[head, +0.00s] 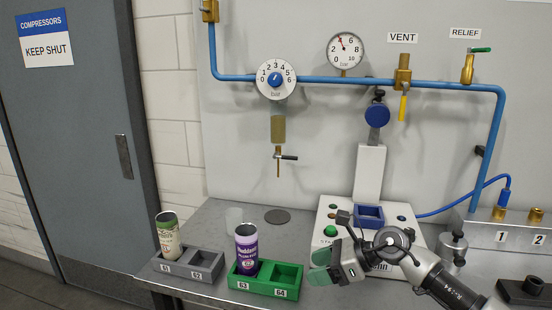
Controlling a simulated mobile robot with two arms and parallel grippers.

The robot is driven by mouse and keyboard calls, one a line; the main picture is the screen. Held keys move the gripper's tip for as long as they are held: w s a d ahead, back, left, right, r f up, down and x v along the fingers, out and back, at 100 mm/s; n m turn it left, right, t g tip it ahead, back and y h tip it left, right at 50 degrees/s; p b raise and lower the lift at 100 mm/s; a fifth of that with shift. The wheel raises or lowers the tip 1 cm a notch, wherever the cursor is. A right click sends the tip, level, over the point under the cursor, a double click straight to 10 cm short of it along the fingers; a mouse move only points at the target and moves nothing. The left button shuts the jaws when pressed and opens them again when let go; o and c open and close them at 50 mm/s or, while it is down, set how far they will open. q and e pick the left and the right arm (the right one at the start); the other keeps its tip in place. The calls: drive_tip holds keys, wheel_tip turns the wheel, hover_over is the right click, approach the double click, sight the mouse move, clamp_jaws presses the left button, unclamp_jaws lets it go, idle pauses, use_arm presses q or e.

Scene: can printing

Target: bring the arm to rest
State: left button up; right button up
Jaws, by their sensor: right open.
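My right arm reaches in from the lower right. Its gripper (322,266) is open and empty, just right of the green holder (287,276) and in front of the printing machine's base (330,217). A purple can (246,250) stands in the green holder's slot 63; slot 64 looks empty. My left gripper does not show.
The machine has a blue square nest (369,216) and a green button (330,231). A blue pipe (330,79) with a dial (276,79), a gauge (345,50) and valves runs along the back panel. Numbered fittings stand at the right. Bare bench (214,222) lies behind the holders.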

drive_tip(key=s+a+r+m+t+y, duration=0.3)
drive_tip(key=s+a+m+t+y, duration=0.25)
drive_tip(key=m+t, duration=0.55)
drive_tip(key=s+d+f+m+g+h, duration=0.1)
drive_tip(key=s+d+f+m+h, duration=0.65)
drive_tip(key=m, duration=0.85)
drive_tip(key=s+d+f+m+g+h, duration=0.1)
drive_tip(key=s+d+f+m+h, duration=0.4)
drive_tip(key=d+f+m+h, duration=0.75)
drive_tip(key=s+a+f+m+g+y, duration=0.15)
drive_tip(key=s+m+g, duration=0.3)
drive_tip(key=s, duration=0.45)
drive_tip(key=s+a+m+g+y, duration=0.15)
drive_tip(key=s+m+g, duration=0.3)
drive_tip(key=s, duration=0.45)
wheel_tip(320, 180, down, 26)
drive_tip(key=f, duration=0.1)
drive_tip(key=s+d+f+g, duration=0.1)
drive_tip(key=s+d+f, duration=0.1)
drive_tip(key=s+f, duration=1.3)
drive_tip(key=shift+s+d+g, duration=0.25)
drive_tip(key=shift+s+g, duration=0.15)
drive_tip(key=shift+s, duration=0.2)
